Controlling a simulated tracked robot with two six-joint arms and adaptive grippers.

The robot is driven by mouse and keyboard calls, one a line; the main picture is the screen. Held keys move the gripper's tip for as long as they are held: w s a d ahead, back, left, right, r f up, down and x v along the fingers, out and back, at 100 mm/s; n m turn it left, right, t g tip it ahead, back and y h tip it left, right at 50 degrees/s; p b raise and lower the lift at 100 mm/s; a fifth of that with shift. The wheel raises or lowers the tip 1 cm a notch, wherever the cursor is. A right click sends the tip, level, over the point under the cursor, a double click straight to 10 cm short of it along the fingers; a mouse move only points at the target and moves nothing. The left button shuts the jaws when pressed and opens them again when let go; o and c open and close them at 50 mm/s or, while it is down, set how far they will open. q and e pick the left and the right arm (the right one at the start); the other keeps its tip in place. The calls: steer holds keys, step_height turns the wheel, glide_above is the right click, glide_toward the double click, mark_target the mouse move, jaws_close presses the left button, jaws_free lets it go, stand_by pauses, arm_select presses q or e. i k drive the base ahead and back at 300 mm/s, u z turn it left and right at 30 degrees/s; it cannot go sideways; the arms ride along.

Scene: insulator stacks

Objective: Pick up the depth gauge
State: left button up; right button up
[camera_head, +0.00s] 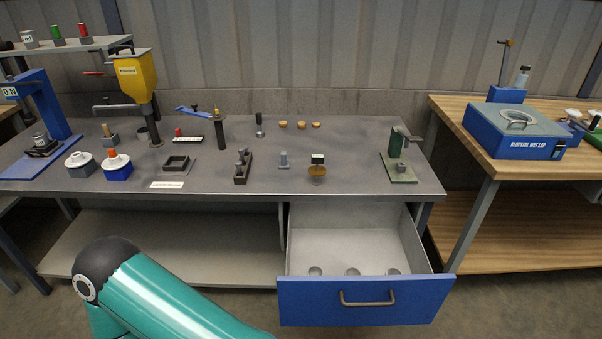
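No label marks the depth gauge, and I cannot tell for sure which small tool it is. Candidates stand on the grey bench (340,185): a dark upright tool with a round foot (259,127), a small grey-blue piece (284,160), a gold disc with a dark block above it (317,169), and a dark holder with grey posts (242,167). All stand apart from my arm. A teal link of mine with a black joint shows at the lower left, in front of the bench. Neither gripper is in view.
A blue-fronted drawer (364,303) stands open at the bench's front right, with three round spots on its floor. A green stand (397,164) is at the right end. A yellow dispenser (136,77) and blue press (43,105) stand left.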

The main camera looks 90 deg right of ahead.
mark_target(317, 171)
steer(key=u, duration=0.75)
steer(key=i, duration=0.15)
steer(key=u, duration=3.8)
steer(key=i, duration=0.45)
steer(key=u, duration=5.45)
steer(key=i, duration=0.45)
steer(key=u, duration=0.1)
